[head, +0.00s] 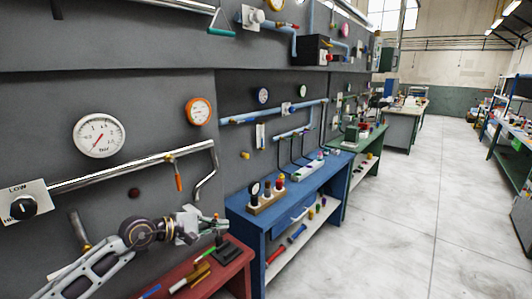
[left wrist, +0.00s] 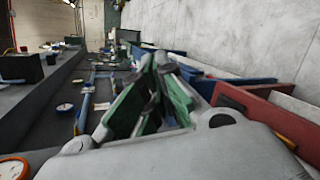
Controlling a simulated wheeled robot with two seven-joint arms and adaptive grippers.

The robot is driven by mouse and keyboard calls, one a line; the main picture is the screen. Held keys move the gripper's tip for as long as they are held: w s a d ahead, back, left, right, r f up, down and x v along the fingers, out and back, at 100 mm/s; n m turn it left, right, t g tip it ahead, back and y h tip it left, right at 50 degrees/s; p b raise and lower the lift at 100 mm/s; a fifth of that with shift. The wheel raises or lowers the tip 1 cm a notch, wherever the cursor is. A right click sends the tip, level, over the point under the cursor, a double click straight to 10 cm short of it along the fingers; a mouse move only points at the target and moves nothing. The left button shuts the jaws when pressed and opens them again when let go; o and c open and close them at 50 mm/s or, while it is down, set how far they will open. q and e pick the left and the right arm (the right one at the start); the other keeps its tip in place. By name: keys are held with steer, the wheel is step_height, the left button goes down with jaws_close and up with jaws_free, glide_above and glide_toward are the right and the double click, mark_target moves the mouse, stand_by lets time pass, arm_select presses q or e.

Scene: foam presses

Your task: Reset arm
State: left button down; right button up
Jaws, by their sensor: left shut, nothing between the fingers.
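My left arm comes in from the lower left in the head view. My left gripper (head: 219,218) is shut and empty, in the air in front of the dark wall panel and above the red bench (head: 236,258). In the left wrist view, the fingers of my left gripper (left wrist: 160,62) point away from the camera with their tips close together and nothing between them. My right arm and gripper do not show in either view.
A pipe (head: 130,167) with an orange-handled valve (head: 179,181) runs along the wall near my arm. Small tools lie on the red bench. A blue bench (head: 258,222) and a green bench (head: 362,153) stand beyond. The pale floor (head: 400,220) at right is clear.

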arm_select(q)
steer(key=s+d+r+n+t+h, duration=0.35)
steer(key=r+n+t, duration=0.4)
steer(key=n, duration=0.75)
steer(key=s+a+f+n+y, duration=0.2)
steer(key=a+f+n+y, duration=0.55)
steer(key=n, duration=0.75)
steer(key=s+a+f+n+y, duration=0.2)
steer(key=a+f+n+y, duration=0.55)
steer(key=n, duration=0.75)
steer(key=s+d+f+n+g, duration=0.2)
steer(key=s+f+n+g, duration=0.4)
steer(key=s+f, duration=0.4)
steer(key=s+d+f+n+g, duration=0.2)
steer(key=s+f+n+g, duration=0.45)
steer(key=s, duration=0.65)
step_height(320, 180, down, 33)
steer(key=s+g, duration=0.1)
steer(key=s, duration=0.1)
steer(key=s+a+f, duration=0.2)
steer(key=s+f, duration=0.8)
steer(key=s, duration=0.1)
steer(key=s+a+f+m+g, duration=0.1)
steer(key=s+a+f, duration=0.1)
steer(key=s+f, duration=0.8)
steer(key=shift+s+f+g+h, duration=0.3)
steer(key=shift+s+f+h, duration=0.05)
steer(key=shift+s, duration=0.6)
